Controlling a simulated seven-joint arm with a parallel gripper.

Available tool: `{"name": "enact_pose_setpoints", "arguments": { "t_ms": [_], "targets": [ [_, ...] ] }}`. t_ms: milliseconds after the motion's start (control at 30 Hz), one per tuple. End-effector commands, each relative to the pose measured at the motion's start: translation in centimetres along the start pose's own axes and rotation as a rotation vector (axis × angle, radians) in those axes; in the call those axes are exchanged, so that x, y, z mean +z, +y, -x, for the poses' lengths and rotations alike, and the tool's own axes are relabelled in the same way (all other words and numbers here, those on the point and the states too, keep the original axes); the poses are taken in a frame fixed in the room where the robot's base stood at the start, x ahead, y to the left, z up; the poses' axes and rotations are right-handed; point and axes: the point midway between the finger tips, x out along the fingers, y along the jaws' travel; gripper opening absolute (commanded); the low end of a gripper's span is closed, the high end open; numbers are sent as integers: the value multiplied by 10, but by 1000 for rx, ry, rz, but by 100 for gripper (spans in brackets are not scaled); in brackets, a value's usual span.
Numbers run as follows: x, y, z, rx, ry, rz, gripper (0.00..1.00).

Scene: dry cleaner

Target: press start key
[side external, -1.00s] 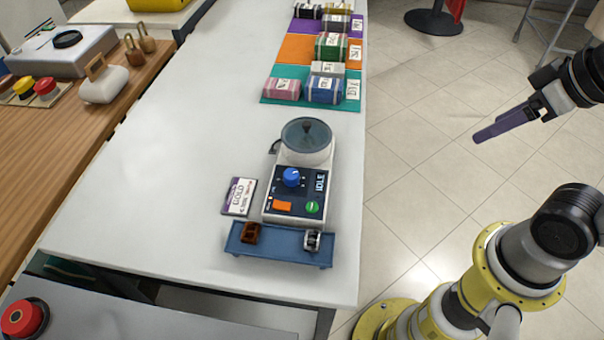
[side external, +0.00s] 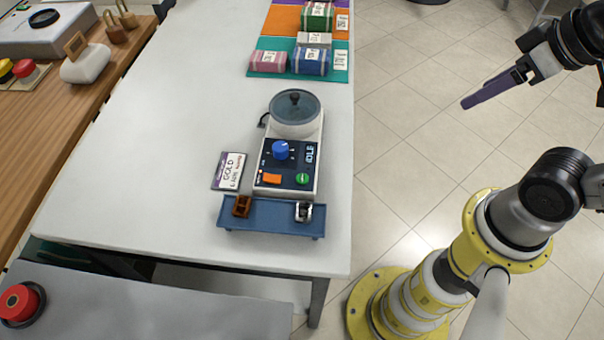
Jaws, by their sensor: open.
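The machine (side external: 288,160) stands on the white table, with a round dark lid (side external: 296,107) on top. Its sloped dark panel carries a blue knob (side external: 281,150), an orange switch (side external: 271,179), a round green key (side external: 302,179) and a small display (side external: 311,154) that reads IDLE. The green key is at the panel's lower right. My gripper (side external: 464,104) has long purple fingers and hangs over the floor, right of the table and well apart from the machine. The fingers overlap in this view, so the gap between them is hidden.
A blue tray (side external: 272,231) with a brown and a silver piece sits before the machine. A GOLD card (side external: 229,171) lies left of it. Wrapped bundles (side external: 311,62) lie on coloured mats behind. A red button (side external: 20,304) is at lower left. The table's left part is clear.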

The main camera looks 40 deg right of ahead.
Motion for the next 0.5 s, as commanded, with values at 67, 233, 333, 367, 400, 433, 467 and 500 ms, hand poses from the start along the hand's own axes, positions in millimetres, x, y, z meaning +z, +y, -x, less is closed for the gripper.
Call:
{"name": "enact_pose_setpoints", "arguments": {
  "t_ms": [67, 233, 333, 367, 400, 433, 467, 500],
  "targets": [
    [0, 0, 0, 0, 0, 0, 60],
    [0, 0, 0, 0, 0, 0, 29],
    [0, 0, 0, 0, 0, 0, 11],
    [0, 0, 0, 0, 0, 0, 6],
    [0, 0, 0, 0, 0, 0, 0],
    [0, 0, 0, 0, 0, 0, 0],
    [0, 0, 0, 0, 0, 0, 0],
    [0, 0, 0, 0, 0, 0, 0]
  ]
}}
